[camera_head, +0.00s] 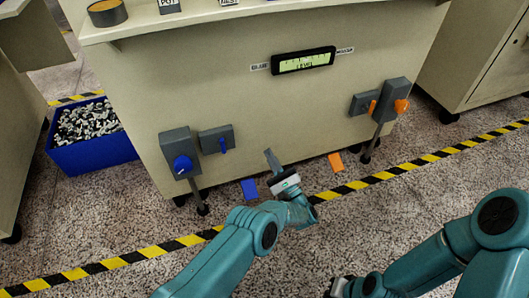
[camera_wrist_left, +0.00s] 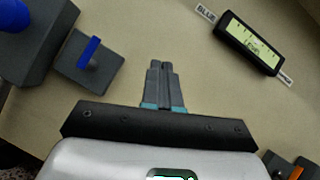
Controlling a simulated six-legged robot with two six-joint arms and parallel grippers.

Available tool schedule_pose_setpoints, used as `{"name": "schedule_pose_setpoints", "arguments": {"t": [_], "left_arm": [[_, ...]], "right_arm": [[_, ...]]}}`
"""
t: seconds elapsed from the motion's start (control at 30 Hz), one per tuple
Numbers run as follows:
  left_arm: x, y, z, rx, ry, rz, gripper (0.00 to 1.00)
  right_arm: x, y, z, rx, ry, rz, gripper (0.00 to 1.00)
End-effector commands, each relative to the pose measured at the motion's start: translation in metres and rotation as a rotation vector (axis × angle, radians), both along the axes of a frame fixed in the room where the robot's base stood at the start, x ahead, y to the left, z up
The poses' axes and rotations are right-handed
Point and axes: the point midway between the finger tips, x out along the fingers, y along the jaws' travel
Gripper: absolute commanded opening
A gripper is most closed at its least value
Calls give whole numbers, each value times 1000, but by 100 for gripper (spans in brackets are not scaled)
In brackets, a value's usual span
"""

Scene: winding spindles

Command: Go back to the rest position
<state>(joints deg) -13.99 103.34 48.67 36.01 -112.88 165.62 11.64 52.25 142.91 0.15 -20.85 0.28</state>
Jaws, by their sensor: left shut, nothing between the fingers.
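My left gripper (camera_head: 272,160) is in front of the lower part of the beige cabinet (camera_head: 240,95), between the blue and orange controls. Its fingers are together and empty, and they also show in the left wrist view (camera_wrist_left: 163,85), pointing at the cabinet front. My right arm (camera_head: 440,260) is at the lower right in the head view. Its gripper end (camera_head: 340,287) is low at the picture's bottom edge, too cut off to tell its state.
A blue knob box (camera_head: 180,152) and a blue switch box (camera_head: 216,140) are on the cabinet front. An orange knob box (camera_head: 393,98) and a LEVEL display (camera_head: 303,61) are right of them. A blue bin (camera_head: 92,151) stands at left. Striped tape (camera_head: 150,251) crosses the floor.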

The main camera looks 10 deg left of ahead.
Motion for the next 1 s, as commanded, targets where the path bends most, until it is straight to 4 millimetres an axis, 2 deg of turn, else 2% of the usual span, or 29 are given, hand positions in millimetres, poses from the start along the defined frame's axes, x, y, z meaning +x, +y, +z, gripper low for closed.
{"name": "schedule_pose_setpoints", "arguments": {"t": [0.57, 0.67, 0.77, 0.83, 0.93, 1.0], "left_arm": [[2, -1, -2, 17, 38, 2, 0], [17, 6, -10, 112, 223, 9, 0], [37, 18, -32, 319, 564, 0, 0], [43, 25, -54, 526, 834, -32, 0], [34, 33, -87, 872, 1170, -126, 0], [14, 37, -111, 1144, 1359, -227, 0]], "right_arm": [[0, 0, 0, 0, 0, 0, 0], [0, 0, 0, 0, 0, 0, 0], [0, 0, 0, 0, 0, 0, 0], [0, 0, 0, 0, 0, 0, 0], [0, 0, 0, 0, 0, 0, 0], [0, 0, 0, 0, 0, 0, 0]]}}
